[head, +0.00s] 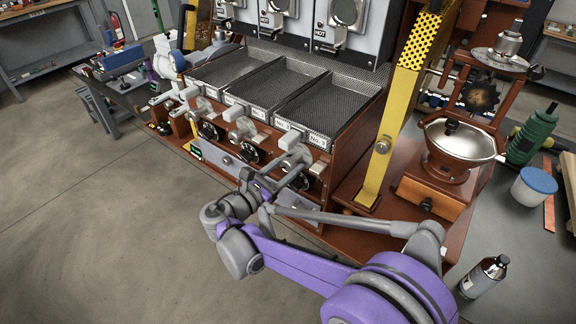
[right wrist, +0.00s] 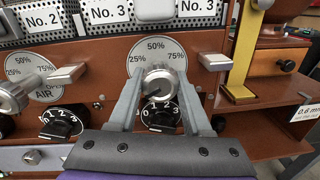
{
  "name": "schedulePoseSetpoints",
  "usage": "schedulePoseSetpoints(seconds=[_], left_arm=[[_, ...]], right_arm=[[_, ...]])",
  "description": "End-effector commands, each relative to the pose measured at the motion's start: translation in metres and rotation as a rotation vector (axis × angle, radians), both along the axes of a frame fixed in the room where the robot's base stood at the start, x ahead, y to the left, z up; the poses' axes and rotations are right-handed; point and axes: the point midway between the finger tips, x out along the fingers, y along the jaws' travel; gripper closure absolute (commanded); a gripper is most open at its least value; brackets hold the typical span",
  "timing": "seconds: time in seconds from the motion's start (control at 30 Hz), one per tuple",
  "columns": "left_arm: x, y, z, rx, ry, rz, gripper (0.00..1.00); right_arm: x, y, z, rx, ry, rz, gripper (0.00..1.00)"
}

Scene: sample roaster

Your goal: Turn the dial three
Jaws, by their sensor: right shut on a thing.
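In the right wrist view a silver knob (right wrist: 160,82) sits in front of a round plate (right wrist: 158,50) marked 25%, 50% and 75%, under the No. 3 label (right wrist: 108,11). My right gripper (right wrist: 158,88) is shut on this knob, one finger at each side. Just below it is a black dial (right wrist: 160,116) with white numbers, partly hidden between the fingers. In the head view my right gripper (head: 286,176) is at the right end of the roaster's front panel, below the No. 3 tray (head: 325,103). My left gripper is not in view.
To the left are a second silver knob (right wrist: 11,97) and black dial (right wrist: 62,122). A yellow upright (head: 388,130) and a grinder with a metal bowl (head: 460,141) stand to the right. Open floor (head: 90,210) lies at the left.

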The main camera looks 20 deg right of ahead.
Motion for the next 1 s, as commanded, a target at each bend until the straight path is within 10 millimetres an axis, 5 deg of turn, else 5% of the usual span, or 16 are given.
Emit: schedulePoseSetpoints(seconds=[0.47, 0.5, 0.6, 1.0], left_arm=[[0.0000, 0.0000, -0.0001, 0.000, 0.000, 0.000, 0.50], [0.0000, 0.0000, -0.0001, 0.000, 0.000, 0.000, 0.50], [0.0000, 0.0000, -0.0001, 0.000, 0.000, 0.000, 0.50], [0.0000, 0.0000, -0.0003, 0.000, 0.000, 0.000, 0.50]], right_arm=[[0.0006, 0.0005, 0.0008, -0.009, 0.009, 0.003, 1.00], [0.0006, 0.0005, 0.0008, -0.009, 0.009, 0.003, 0.44], [0.0005, 0.0004, 0.0006, -0.009, 0.009, 0.002, 0.26], [-0.0025, 0.0053, 0.0000, -0.007, 0.009, 0.003, 0.22]])
